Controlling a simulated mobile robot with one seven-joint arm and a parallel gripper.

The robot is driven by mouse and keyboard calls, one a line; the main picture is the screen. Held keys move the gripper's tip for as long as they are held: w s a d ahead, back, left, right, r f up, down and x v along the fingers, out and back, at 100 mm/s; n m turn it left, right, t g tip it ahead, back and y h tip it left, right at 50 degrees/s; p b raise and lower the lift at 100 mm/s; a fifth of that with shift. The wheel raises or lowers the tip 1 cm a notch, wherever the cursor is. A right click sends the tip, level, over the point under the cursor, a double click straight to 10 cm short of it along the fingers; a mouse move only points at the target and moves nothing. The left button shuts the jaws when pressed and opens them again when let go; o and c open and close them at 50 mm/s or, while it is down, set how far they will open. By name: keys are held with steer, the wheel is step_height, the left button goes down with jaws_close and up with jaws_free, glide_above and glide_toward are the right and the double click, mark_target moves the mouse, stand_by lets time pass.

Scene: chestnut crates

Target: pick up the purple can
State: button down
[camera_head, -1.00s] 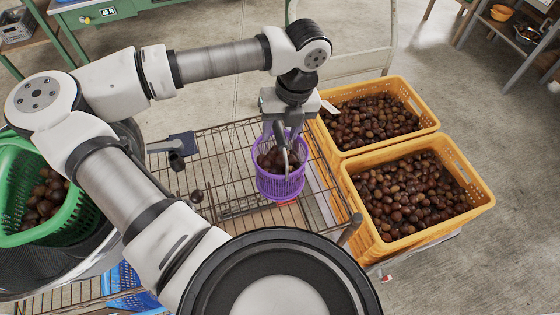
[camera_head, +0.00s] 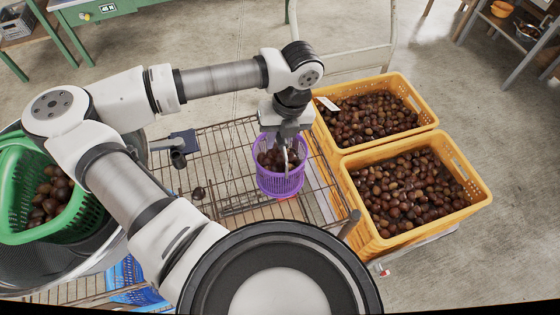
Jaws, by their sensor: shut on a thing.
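The purple can (camera_head: 281,184) is a slatted, basket-like purple container that stands upright on the wire rack of the cart, left of the yellow crates. Brown chestnuts (camera_head: 268,160) show inside it. My gripper (camera_head: 288,160) points down at the can, with its fingers reaching into the can's mouth. It is shut on the can, apparently at its rim or wall; the exact contact is partly hidden by the gripper itself. I cannot tell whether the can's base is clear of the rack.
Two yellow crates (camera_head: 349,195) full of chestnuts stand close on the right. A green basket (camera_head: 88,222) with chestnuts is at the left. The wire rack (camera_head: 225,160) has bare room left of the can.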

stand_by(0.4)
step_height(320, 180, up, 20)
steer(key=b, duration=0.4)
steer(key=c, duration=2)
jaws_free()
jaws_close()
